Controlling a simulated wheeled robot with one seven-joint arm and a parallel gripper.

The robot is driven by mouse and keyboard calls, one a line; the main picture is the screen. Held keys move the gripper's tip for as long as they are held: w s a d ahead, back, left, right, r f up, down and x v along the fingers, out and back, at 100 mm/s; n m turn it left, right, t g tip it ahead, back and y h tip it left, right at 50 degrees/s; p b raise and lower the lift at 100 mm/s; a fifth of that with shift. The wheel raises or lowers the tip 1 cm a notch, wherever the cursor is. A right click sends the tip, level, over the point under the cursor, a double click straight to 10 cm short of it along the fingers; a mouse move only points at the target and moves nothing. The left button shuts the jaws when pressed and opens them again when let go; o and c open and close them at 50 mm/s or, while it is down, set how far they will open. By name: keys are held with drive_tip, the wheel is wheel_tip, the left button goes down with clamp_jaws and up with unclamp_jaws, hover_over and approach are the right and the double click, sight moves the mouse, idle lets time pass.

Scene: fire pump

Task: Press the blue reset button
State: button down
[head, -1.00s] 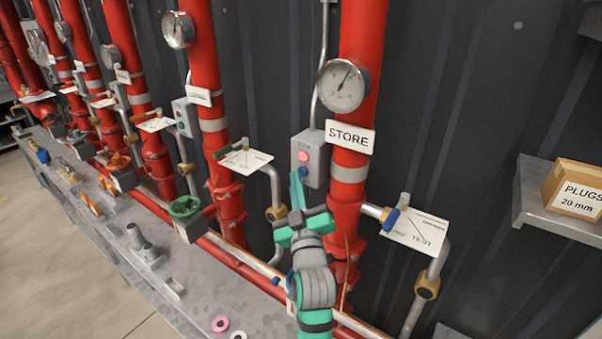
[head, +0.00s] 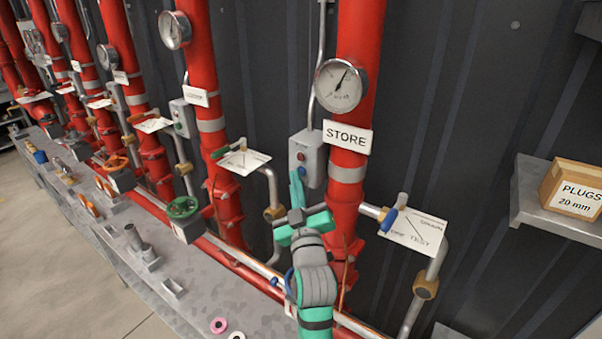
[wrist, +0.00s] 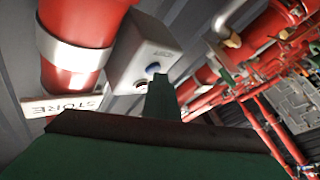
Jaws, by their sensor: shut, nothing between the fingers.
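The blue reset button (head: 302,171) is on the front of a grey box (head: 315,158) beside the red pipe marked STORE. A round red lamp or button (head: 302,157), now dark, sits just above it. My gripper (head: 295,176) is shut and empty, its fingertips pointing up at the box, right by the blue button. In the wrist view the blue button (wrist: 153,69) shows just beyond the tip of my gripper (wrist: 161,80). The fingers cover part of the box's face there. I cannot tell whether the tip touches the button.
The STORE pipe (head: 357,100) with its gauge (head: 340,86) stands just right of the box. A valve with a blue handle (head: 389,219) and TEST plate is lower right. A green-handled valve (head: 222,152) is left. Dark wall panels lie behind.

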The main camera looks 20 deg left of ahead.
drive_tip(key=shift+s+a, duration=0.2)
drive_tip(key=shift+s, duration=0.25)
drive_tip(key=shift+s+a, duration=0.2)
drive_tip(key=shift+s, duration=0.25)
drive_tip(key=shift+s, duration=0.1)
drive_tip(key=s, duration=0.1)
drive_tip(key=s+a, duration=0.1)
drive_tip(key=s, duration=0.2)
drive_tip(key=shift+s+a, duration=0.15)
drive_tip(key=shift+a, duration=0.2)
drive_tip(key=shift+d, duration=0.1)
drive_tip(key=shift+s+a, duration=0.1)
drive_tip(key=shift+a, duration=0.1)
